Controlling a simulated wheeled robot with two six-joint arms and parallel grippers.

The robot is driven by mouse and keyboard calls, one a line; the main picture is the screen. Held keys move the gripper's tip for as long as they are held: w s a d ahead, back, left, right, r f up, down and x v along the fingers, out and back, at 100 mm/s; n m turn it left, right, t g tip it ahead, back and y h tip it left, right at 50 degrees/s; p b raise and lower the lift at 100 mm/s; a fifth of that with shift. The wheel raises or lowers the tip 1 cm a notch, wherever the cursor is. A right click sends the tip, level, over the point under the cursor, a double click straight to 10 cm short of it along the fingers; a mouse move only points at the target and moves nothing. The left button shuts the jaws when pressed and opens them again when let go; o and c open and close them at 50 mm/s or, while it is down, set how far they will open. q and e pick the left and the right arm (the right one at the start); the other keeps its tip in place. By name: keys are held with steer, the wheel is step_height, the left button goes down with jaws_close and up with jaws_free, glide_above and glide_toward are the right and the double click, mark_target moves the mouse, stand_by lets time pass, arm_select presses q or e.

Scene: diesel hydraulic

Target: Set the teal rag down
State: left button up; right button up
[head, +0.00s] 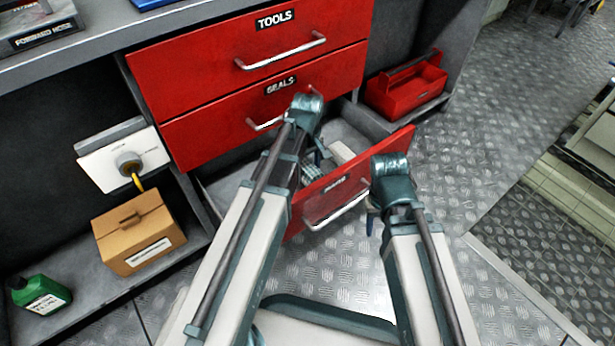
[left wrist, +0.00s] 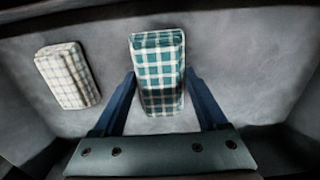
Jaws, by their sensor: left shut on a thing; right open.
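The teal plaid rag (left wrist: 158,70) is between the two blue fingers of my left gripper (left wrist: 165,95), which is shut on it. In the head view the rag (head: 311,172) shows partly behind my left arm, inside the open lower red drawer (head: 345,185). I cannot tell whether it touches the drawer floor. A beige plaid rag (left wrist: 67,76) lies on the drawer floor to the left of the teal one in the left wrist view. My right gripper (head: 371,220) is open outside the drawer front, mostly hidden by its own arm.
Two shut red drawers, TOOLS (head: 275,58) and SEALS (head: 225,125), are above the open one. A red toolbox (head: 405,90) stands on the shelf to the right. A cardboard box (head: 138,235) and a green jug (head: 40,294) stand on the left shelf. Metal floor is clear at right.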

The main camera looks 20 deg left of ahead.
mark_target(307, 174)
arm_select(q)
steer(key=shift+f+b, duration=1.2)
steer(key=shift+f, duration=0.35)
steer(key=shift+f, duration=0.1)
steer(key=shift+f, duration=0.15)
steer(key=o, duration=1.1)
steer(key=shift+r, duration=0.25)
step_height(307, 174, up, 12)
steer(key=p, duration=1.2)
